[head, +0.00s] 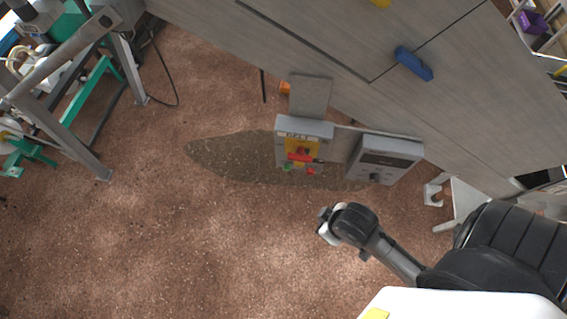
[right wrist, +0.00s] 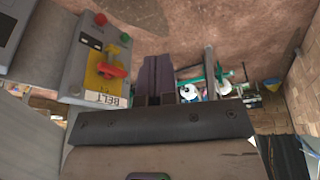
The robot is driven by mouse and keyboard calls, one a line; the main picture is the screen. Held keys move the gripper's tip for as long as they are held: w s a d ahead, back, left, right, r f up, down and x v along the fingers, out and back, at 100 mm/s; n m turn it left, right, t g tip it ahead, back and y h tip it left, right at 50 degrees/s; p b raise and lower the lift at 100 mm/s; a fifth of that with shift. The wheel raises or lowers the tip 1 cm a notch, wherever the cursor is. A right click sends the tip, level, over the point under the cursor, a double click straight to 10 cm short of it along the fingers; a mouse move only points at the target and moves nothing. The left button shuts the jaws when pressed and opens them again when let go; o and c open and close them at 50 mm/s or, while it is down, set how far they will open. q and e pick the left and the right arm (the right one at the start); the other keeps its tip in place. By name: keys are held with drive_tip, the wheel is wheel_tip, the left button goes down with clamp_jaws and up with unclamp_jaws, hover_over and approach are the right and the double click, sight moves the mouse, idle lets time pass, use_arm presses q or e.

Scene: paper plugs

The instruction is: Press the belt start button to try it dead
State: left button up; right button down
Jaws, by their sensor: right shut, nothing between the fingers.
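The grey belt control box (head: 283,150) with a BELT label hangs near the picture's centre in the head view. It carries a red handle (head: 301,157) on a yellow plate, lying across it, a small green button (head: 287,168) and a red button (head: 311,171). In the right wrist view the box appears upside down, with the green button (right wrist: 124,37), red button (right wrist: 100,18) and red handle (right wrist: 113,71). My right gripper (head: 326,226) is below the box in the head view, apart from it. Its fingers (right wrist: 161,75) are shut and empty, beside the box. My left gripper is out of view.
A second grey box (head: 390,158) with a dark knob is right of the belt box. A grey panelled surface (head: 330,30) with a blue handle (head: 413,64) lies above. A metal frame (head: 125,70) stands at left. The brown floor below the boxes is mostly clear.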

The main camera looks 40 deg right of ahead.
sight(287, 168)
drive_tip(key=w+f+n+t+b, duration=0.2)
drive_tip(key=w+f+t+b, duration=0.2)
drive_tip(key=f+b, duration=0.6)
drive_tip(key=w+d+f+n+t+h+b, duration=0.1)
drive_tip(key=w+f+n+t+b, duration=0.1)
drive_tip(key=w+f+t+b, duration=0.3)
drive_tip(key=w+f+n+t+h+b, duration=0.1)
drive_tip(key=w+f+t+b, duration=0.3)
drive_tip(key=w+f+b, duration=0.7)
wheel_tip(287, 168, down, 4)
drive_tip(key=n+b, duration=0.1)
drive_tip(key=b, duration=1.2)
drive_tip(key=shift+d+b, duration=0.3)
drive_tip(key=shift+b, duration=0.05)
drive_tip(key=shift+r, duration=0.15)
drive_tip(key=shift+d, duration=0.1)
drive_tip(key=w+d, duration=0.5)
drive_tip(key=d, duration=0.1)
drive_tip(key=shift+d, duration=0.4)
